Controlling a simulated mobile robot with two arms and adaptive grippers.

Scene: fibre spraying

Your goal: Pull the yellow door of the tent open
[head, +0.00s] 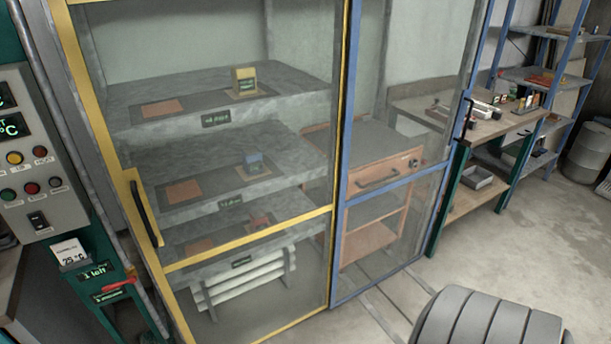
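The yellow-framed door (338,130) of the tent is a clear panel at the left and middle of the head view. It looks closed, in line with the front. Its black handle (146,212) sits on a yellow plate at the door's left edge. Behind the panel are grey shelves (230,185) with small blocks and orange-brown squares on them. A blue-framed clear panel (385,182) stands to the right of the yellow door. Neither of my grippers is in view. A grey ribbed rounded part at the lower right looks like one of my arms.
A control panel (35,150) with buttons and displays stands at the far left, close to the handle. A red-handled item (118,285) is below it. A workbench (480,125) and blue shelf rack (560,80) stand at the right.

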